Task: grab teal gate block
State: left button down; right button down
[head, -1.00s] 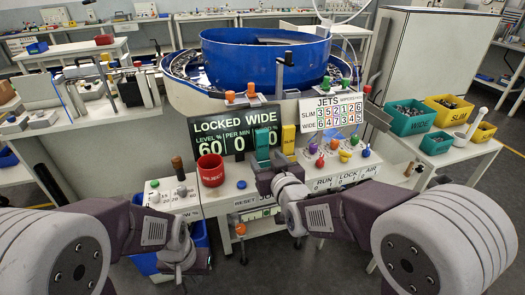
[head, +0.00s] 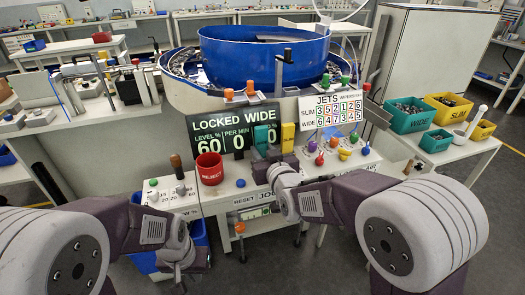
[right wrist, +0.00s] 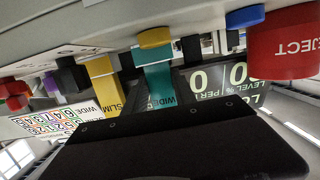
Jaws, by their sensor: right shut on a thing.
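The teal gate block (head: 261,137) stands upright at the front of the machine, just left of the yellow SLIM block (head: 288,137). My right gripper (head: 262,154) is at the lower part of the teal block and shut on it. In the right wrist view the teal block (right wrist: 158,82), marked WIDE, runs down behind the dark gripper body (right wrist: 185,130), which hides the contact. My left gripper (head: 178,262) hangs low at the left, in front of the blue bin; its fingers are not clear.
A red REJECT cup (head: 209,168) stands left of the teal block. Coloured knobs (head: 344,155) crowd the panel to the right. The blue bowl (head: 265,60) rises behind. Teal and yellow bins (head: 411,116) sit on the right-hand table.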

aim_at(263, 138)
jog(key=r, duration=0.1)
jog(key=r+p, duration=0.1)
jog(key=r, duration=0.1)
jog(key=s+r, duration=0.1)
jog(key=shift+d+r, duration=0.2)
jog(key=shift+d, duration=0.05)
jog(key=s+d+r+p, duration=0.2)
jog(key=s+d+r, duration=0.3)
jog(key=s, duration=0.4)
jog(key=shift+s+d+r, duration=0.15)
jog(key=shift+r, duration=0.35)
